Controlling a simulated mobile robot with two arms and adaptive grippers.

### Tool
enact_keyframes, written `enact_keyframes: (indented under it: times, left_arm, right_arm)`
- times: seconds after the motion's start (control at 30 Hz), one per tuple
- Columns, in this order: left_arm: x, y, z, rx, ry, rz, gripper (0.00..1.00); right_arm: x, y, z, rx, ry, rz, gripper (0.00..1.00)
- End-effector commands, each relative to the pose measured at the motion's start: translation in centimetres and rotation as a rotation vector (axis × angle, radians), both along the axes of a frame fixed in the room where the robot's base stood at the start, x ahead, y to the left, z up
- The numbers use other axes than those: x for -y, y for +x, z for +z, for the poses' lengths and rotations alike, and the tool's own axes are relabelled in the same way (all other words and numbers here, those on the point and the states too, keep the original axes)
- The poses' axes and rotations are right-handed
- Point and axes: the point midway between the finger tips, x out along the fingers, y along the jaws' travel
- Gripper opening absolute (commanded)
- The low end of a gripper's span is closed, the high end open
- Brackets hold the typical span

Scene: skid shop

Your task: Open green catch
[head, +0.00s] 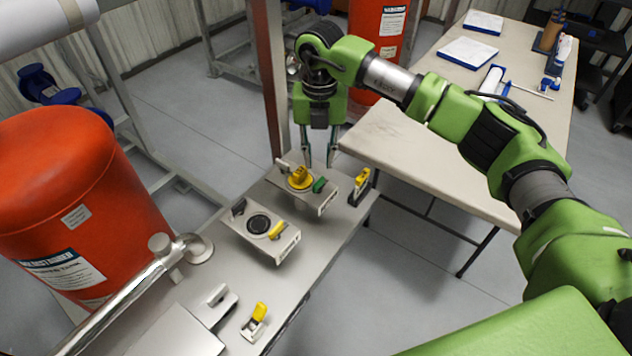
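The green catch (319,185) is a small green piece at the right edge of a metal box, beside a yellow knob (299,178). The box (322,201) stands on the grey metal bench. My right gripper (319,164) points down just above and behind the catch. Its two fingers are apart with nothing visible between them. I cannot tell how high the fingertips are over the box. My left gripper is not in view.
A second box (280,245) has a black dial and a yellow catch. Yellow clamps (361,183) (257,316) sit on the bench. A red tank (77,190), a steel pipe (121,302), a post (270,70) and a pale table (400,140) stand around it.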

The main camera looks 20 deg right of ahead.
Motion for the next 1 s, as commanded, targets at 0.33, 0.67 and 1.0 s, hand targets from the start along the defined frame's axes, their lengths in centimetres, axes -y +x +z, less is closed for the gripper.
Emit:
enact_keyframes:
  times: [0.33, 0.67, 1.0]
  left_arm:
    - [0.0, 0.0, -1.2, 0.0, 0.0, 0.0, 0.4]
    - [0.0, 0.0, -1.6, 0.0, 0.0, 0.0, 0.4]
    - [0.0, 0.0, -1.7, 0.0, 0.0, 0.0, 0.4]
  right_arm:
    - [0.0, 0.0, 0.3, 0.001, -0.001, 0.316, 0.23]
    - [0.0, 0.0, 0.8, 0.0, 0.0, 0.598, 0.23]
    - [0.0, 0.0, 0.9, 0.001, -0.001, 0.653, 0.23]
